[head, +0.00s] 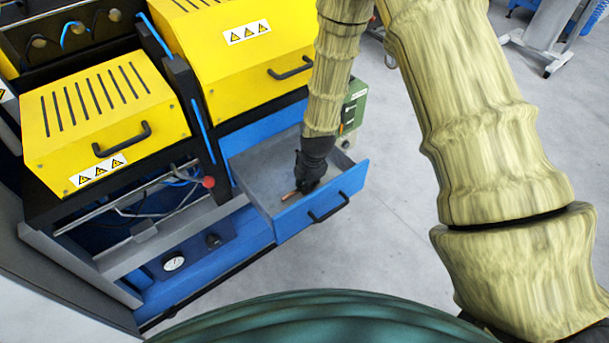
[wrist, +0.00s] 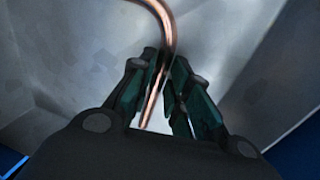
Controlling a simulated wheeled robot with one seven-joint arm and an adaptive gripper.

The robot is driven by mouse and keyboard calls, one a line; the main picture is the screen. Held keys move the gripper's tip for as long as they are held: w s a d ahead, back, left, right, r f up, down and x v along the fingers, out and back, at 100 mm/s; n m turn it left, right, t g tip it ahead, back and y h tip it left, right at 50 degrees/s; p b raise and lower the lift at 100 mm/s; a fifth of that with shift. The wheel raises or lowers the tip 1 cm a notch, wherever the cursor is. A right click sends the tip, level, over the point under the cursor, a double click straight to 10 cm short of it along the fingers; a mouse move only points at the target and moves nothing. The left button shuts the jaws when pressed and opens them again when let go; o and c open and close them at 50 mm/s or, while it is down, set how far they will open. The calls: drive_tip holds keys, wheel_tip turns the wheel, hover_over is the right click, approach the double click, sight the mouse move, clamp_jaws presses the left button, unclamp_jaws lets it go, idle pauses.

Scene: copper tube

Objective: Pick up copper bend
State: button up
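The copper bend (wrist: 167,18) is a thin, shiny copper tube. In the wrist view it curves at the top and its straight leg runs down between the fingers. My gripper (wrist: 163,66) has its dark fingers close together, one on each side of that leg, and looks shut on it. In the head view my gripper (head: 307,186) points down inside the open drawer (head: 328,190), and a short piece of the copper bend (head: 289,196) shows just left of the fingertips. I cannot tell whether the bend touches the drawer floor.
The blue-fronted drawer has low walls around my gripper and a black handle (head: 329,207) in front. Yellow machine covers (head: 103,118) stand to the left and behind. A green box (head: 354,104) is close behind my arm. Grey floor (head: 390,245) lies open to the right.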

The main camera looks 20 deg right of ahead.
clamp_jaws()
wheel_tip(320, 180, up, 18)
drive_tip(key=b, duration=0.2)
drive_tip(key=s+d+p, duration=0.1)
drive_tip(key=s+d, duration=0.2)
drive_tip(key=s, duration=0.5)
drive_tip(key=s+d, duration=0.3)
drive_tip(key=s, duration=0.5)
drive_tip(key=shift+s+p, duration=0.35)
drive_tip(key=shift+s, duration=0.05)
